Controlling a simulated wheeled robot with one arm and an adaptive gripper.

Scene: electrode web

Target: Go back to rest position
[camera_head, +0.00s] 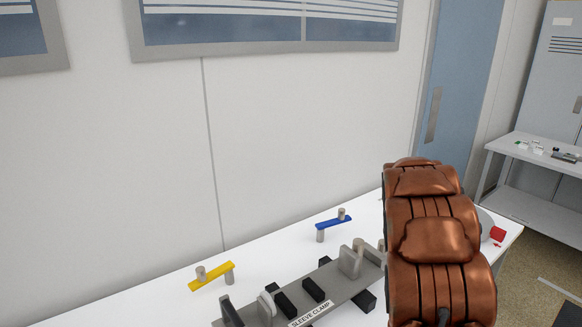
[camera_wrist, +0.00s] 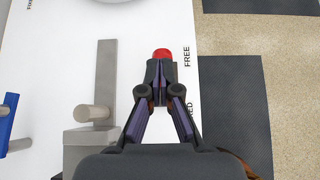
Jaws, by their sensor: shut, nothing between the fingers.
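My gripper (camera_wrist: 159,70) shows in the wrist view with its two dark fingers together and nothing between them. It is above the white table (camera_wrist: 60,55). A red piece (camera_wrist: 162,53) shows just beyond the fingertips; I cannot tell whether they touch it. What looks like the same red piece (camera_head: 497,234) lies near the table's right end in the head view. My copper-coloured arm covers the right part of the table there, and my gripper is hidden.
A grey fixture marked "SLEEVE CLAMP" (camera_head: 310,312) stands on the table, with a yellow lever (camera_head: 211,277) and a blue lever (camera_head: 333,220) behind it. In the wrist view, a grey bar (camera_wrist: 106,75) is left of my gripper. A side table (camera_head: 540,155) stands at right.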

